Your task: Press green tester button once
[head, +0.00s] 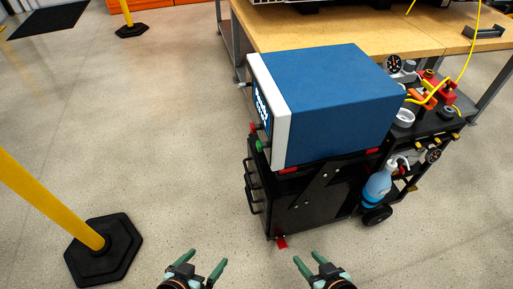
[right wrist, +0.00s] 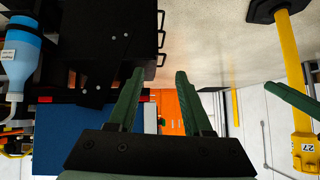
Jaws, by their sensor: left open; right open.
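The tester is a blue box (head: 335,100) with a white front panel (head: 278,120) facing left, on top of a black cart. A small green button (head: 260,146) sticks out low on the panel, with a red button (head: 252,128) above it. My left gripper (head: 206,258) is open and empty at the bottom of the head view, well below and left of the buttons. My right gripper (head: 308,258) is open and empty, low in front of the cart.
The black cart (head: 310,205) has handles on its left side and a blue spray bottle (head: 377,187) at its right. A wooden workbench (head: 300,28) stands behind. A yellow post on a black base (head: 105,250) stands at left. The floor left of the cart is clear.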

